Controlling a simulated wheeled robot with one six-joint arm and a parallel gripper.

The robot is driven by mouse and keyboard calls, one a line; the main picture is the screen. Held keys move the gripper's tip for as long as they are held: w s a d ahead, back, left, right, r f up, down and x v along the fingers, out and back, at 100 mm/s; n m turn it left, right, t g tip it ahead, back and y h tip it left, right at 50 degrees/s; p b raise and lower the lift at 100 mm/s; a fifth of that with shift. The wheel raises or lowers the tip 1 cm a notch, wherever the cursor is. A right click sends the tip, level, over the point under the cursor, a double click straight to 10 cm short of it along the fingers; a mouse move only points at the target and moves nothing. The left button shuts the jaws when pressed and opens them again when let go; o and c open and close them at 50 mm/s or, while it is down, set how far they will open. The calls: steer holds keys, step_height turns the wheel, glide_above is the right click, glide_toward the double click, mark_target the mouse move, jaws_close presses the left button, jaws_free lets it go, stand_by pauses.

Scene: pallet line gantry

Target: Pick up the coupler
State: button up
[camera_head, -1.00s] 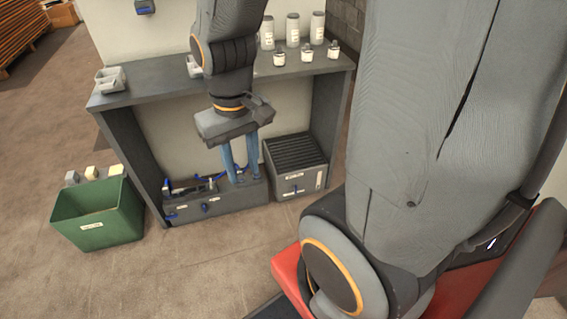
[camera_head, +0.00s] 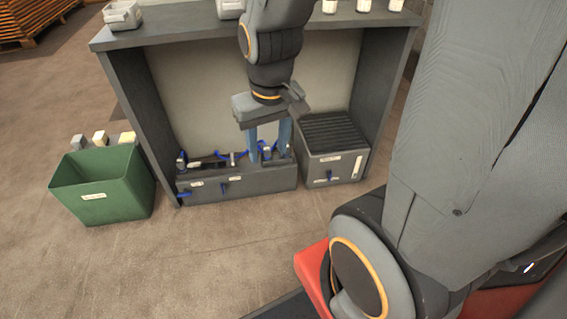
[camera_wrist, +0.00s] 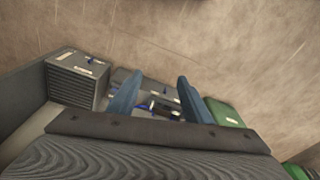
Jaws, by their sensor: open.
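Several small metallic fittings with blue cables lie on a low grey box (camera_head: 237,186) under the bench; one fitting (camera_head: 182,160) is at its left end and another (camera_head: 233,158) near its middle. I cannot tell which piece is the coupler. My gripper (camera_head: 270,158) points down at the right part of the box, its two blue fingers apart. The fingers partly hide the fittings there. In the wrist view my gripper (camera_wrist: 157,95) is open, with the grey box and small dark and pale pieces (camera_wrist: 160,106) showing between the fingers. Contact cannot be made out.
A ribbed dark box (camera_head: 333,150) stands right of the fittings box. A green bin (camera_head: 100,186) stands on the floor at left, with small blocks behind it. The grey bench top (camera_head: 180,33) overhangs behind my arm, with side panels. The floor in front is clear.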

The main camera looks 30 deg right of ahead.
steer(key=w+d+f+m+b, duration=0.2)
steer(key=w+f+b, duration=0.5)
steer(key=w+f, duration=0.1)
steer(key=w+d+f+m+b, duration=0.1)
steer(key=w+d+f+b, duration=0.1)
steer(key=w+f+b, duration=0.55)
steer(key=w+d+f+m, duration=0.4)
steer(key=w+d+f, duration=0.1)
steer(key=w+d, duration=0.1)
steer(key=w+d+f+m+g, duration=0.1)
steer(key=w+d+f+m, duration=0.3)
steer(key=w+d+f, duration=0.2)
steer(key=w+d+f+m, duration=0.4)
steer(key=w+d+f, duration=0.2)
steer(key=w+d, duration=0.1)
steer(key=shift+w+d+f+m+g+p, duration=0.2)
steer(key=shift+w+d+m+g+p, duration=0.15)
steer(key=shift+w, duration=0.2)
steer(key=shift+w+d+f+b, duration=0.15)
steer(key=shift+f+b, duration=0.75)
steer(key=shift+f, duration=1.05)
steer(key=shift+w+a+f+b, duration=0.15)
steer(key=shift+f+b, duration=0.75)
steer(key=shift+f, duration=1.05)
steer(key=shift+d, duration=0.1)
steer(key=shift+c, duration=0.3)
jaws_close()
